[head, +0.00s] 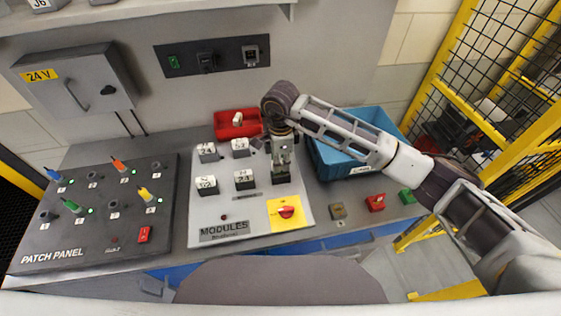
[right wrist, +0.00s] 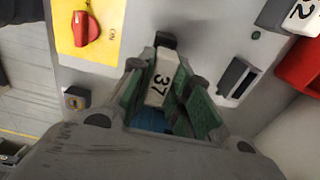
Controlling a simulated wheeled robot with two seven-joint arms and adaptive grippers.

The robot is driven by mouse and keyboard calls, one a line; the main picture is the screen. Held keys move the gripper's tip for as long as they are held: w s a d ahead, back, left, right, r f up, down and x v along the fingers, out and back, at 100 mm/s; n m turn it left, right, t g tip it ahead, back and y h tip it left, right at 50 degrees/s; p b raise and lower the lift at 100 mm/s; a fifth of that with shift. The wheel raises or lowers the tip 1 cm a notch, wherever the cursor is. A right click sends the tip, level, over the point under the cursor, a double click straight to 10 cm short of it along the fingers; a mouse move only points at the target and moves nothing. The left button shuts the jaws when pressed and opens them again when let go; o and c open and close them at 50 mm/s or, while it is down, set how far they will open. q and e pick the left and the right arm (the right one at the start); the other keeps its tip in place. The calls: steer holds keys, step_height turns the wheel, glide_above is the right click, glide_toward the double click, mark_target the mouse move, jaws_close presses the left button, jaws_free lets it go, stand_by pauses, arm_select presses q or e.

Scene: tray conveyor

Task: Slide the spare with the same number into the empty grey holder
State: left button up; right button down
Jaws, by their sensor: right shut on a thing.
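My right gripper (head: 282,162) is over the right side of the grey MODULES board (head: 225,217). In the right wrist view the gripper (right wrist: 166,88) is shut on a white-faced module (right wrist: 158,88) marked 37, between its green-lined fingers. A dark block (head: 281,179) shows just under the fingertips in the head view; I cannot tell whether it is the module's base or a holder. A grey holder (right wrist: 238,82) with a dark slot, seemingly empty, is beside the gripper in the right wrist view. My left gripper is not in view.
White-faced modules (head: 245,179) stand left of the gripper. A red bin (head: 226,132) holding a white piece is behind the board; a blue bin (head: 325,160) is to the right. A red switch (head: 286,212) on a yellow plate is in front. The patch panel (head: 80,235) is at left.

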mark_target(281, 161)
steer(key=shift+r+p, duration=0.45)
steer(key=shift+r, duration=0.9)
stand_by(0.5)
steer(key=shift+r+p, duration=0.4)
steer(key=shift+r, duration=1.45)
steer(key=shift+w+d, duration=0.1)
steer(key=shift+w, duration=0.05)
